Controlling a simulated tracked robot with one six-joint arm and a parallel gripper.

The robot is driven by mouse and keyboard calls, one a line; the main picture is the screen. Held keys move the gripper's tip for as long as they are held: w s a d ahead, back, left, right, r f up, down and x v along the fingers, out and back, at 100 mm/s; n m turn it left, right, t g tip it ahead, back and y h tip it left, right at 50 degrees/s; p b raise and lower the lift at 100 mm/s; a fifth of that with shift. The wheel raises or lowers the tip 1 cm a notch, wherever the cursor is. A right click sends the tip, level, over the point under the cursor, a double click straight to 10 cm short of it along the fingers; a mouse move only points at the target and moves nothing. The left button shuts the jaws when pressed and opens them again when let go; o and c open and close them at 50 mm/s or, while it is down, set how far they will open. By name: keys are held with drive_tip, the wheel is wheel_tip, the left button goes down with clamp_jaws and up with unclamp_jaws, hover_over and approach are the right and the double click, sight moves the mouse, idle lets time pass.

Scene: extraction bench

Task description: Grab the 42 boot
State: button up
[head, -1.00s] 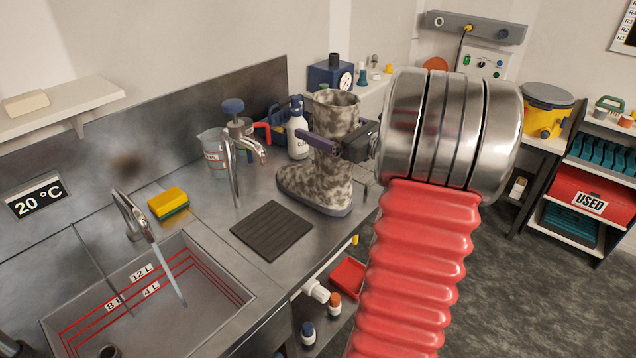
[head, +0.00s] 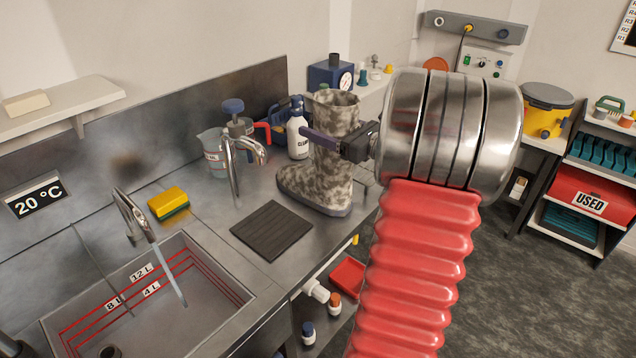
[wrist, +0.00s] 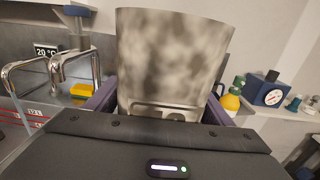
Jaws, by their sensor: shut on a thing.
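The boot (head: 318,186) is tall, mottled grey-brown and cream, with a dark sole. It stands upright on the steel bench, its toe pointing left in the head view. No size number can be read on it. My gripper (head: 325,143) is shut on the boot's shaft, reaching in from the right. In the wrist view the boot's shaft (wrist: 170,55) fills the middle between the two purple fingers of my gripper (wrist: 165,98). Part of the shaft is hidden behind the near finger in the head view.
A dark ribbed mat (head: 272,230) lies left of the boot. A tap (head: 232,160), a jug (head: 213,155) and a white spray bottle (head: 297,135) stand behind. A sink (head: 150,300) with running water is at front left. A yellow sponge (head: 168,202) sits beside it.

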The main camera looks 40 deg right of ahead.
drive_tip(key=shift+r, duration=0.1)
drive_tip(key=c, duration=0.5)
drive_tip(key=shift+r, duration=0.1)
wheel_tip(320, 180, up, 10)
drive_tip(key=shift+f, duration=0.1)
idle(0.3)
drive_tip(key=shift+s, duration=0.1)
idle(0.5)
